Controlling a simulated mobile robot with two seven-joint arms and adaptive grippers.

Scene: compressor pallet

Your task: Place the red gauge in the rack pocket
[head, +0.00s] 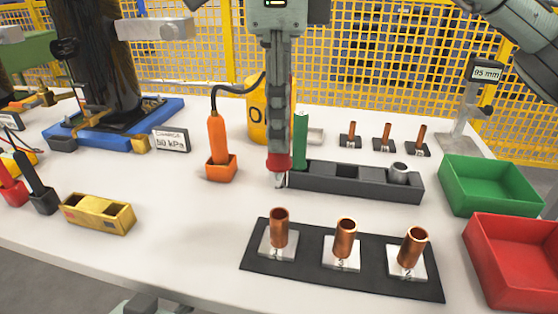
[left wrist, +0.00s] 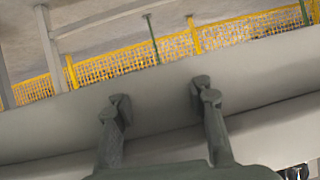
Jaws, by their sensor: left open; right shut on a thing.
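The dark rack (head: 388,187) lies on the white table in the head view, with an open pocket near its middle. My right gripper (head: 279,150) points down and is shut on the red gauge (head: 278,162). The red gauge shows as a red band with a pale tip below, just beside the rack's left end. Its height above the table is hard to tell. My left gripper (left wrist: 163,100) is open and empty in the left wrist view.
A black mat (head: 310,276) with copper tubes on white plates lies in front of the rack. Green (head: 490,197) and red (head: 513,280) bins stand at right. An orange tool in its holder (head: 221,172) stands left of my right gripper. Table between it and the yellow block (head: 98,216) is clear.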

